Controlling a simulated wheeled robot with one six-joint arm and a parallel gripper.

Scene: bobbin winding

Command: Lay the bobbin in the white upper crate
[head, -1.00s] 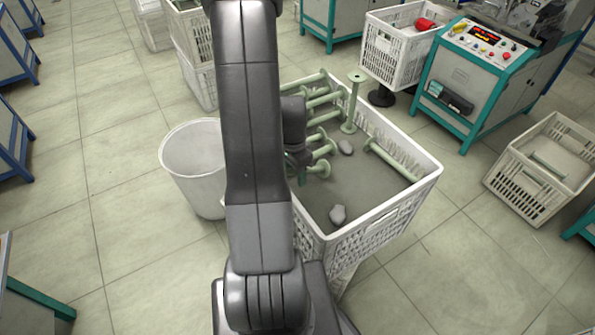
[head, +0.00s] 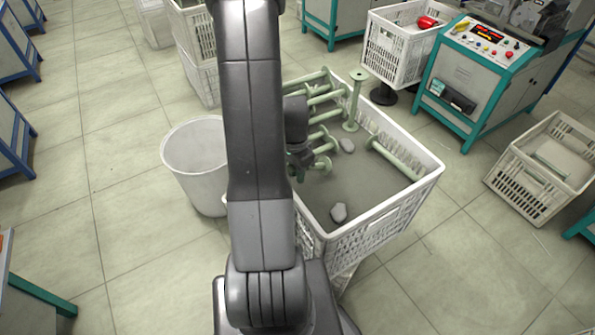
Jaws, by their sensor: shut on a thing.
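A large white crate (head: 412,194) stands in front of me and holds several pale green bobbins with round flanged ends. One bobbin (head: 397,158) lies along its right side, and another (head: 353,103) stands upright near the back corner. My gripper (head: 303,163) is low inside the left part of this crate, partly hidden behind my own arm. It is shut on a pale green bobbin (head: 322,164), whose flanged end shows just right of the jaws, close to other bobbins. The rest of that bobbin is hidden.
A white bin (head: 190,150) stands to the left. A white crate on a post (head: 395,55) holds a red item beside a teal-edged machine (head: 470,80). Another crate (head: 530,190) is at right; stacked crates (head: 195,45) stand behind.

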